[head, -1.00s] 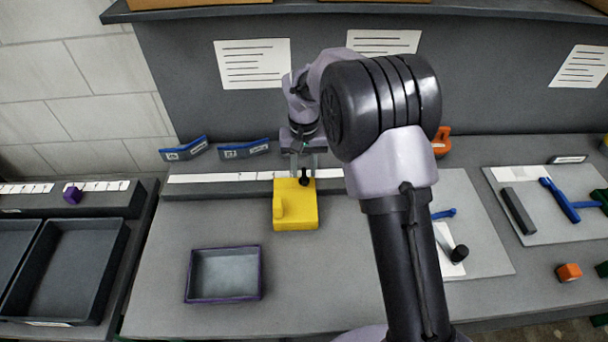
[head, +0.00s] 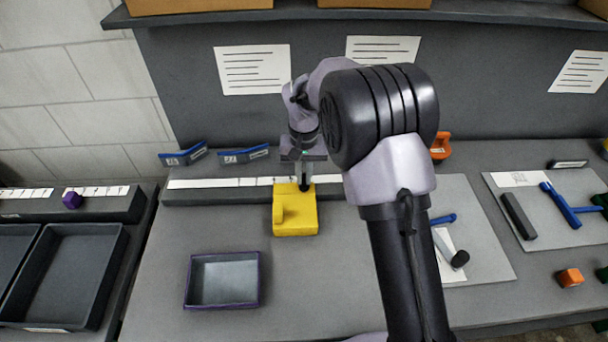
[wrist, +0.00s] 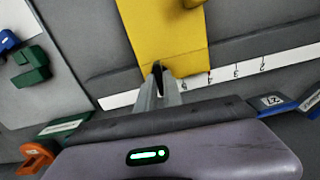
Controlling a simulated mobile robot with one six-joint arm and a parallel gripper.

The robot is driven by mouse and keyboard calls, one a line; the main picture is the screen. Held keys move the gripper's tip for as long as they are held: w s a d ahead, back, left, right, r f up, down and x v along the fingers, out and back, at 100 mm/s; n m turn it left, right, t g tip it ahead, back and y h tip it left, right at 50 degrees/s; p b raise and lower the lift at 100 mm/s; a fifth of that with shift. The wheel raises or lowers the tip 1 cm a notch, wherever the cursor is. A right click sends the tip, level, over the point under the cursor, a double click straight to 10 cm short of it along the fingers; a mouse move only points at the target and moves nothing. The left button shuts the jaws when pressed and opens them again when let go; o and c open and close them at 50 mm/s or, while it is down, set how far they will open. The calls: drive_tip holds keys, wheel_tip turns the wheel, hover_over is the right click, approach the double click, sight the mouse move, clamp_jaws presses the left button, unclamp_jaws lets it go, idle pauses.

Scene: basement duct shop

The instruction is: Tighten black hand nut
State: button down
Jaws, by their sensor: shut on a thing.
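A yellow block (head: 296,220) stands on the bench in front of the pale numbered strip, with a raised yellow part on its left side. The black hand nut (head: 305,188) is at the block's back right. My gripper (head: 304,180) points down from above and is shut on the nut. In the wrist view the two grey fingers (wrist: 160,78) meet around a small dark piece at the edge of the yellow block (wrist: 165,35). The fingers hide most of the nut, and its thread and seating do not show.
An empty purple-rimmed tray (head: 223,280) lies in front of the block. Blue label holders (head: 245,154) stand behind left, an orange clamp-like item (head: 441,145) behind right. Tools lie on grey mats (head: 530,235) at right. Bench between block and tray is clear.

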drive_tip(key=m, duration=0.3)
drive_tip(key=shift+m, duration=0.4)
drive_tip(key=m, duration=0.4)
drive_tip(key=shift+m, duration=0.3)
drive_tip(key=m, duration=0.4)
drive_tip(key=shift+m+b, duration=0.7)
drive_tip(key=shift+m, duration=1.7)
drive_tip(key=c, duration=1.5)
unclamp_jaws()
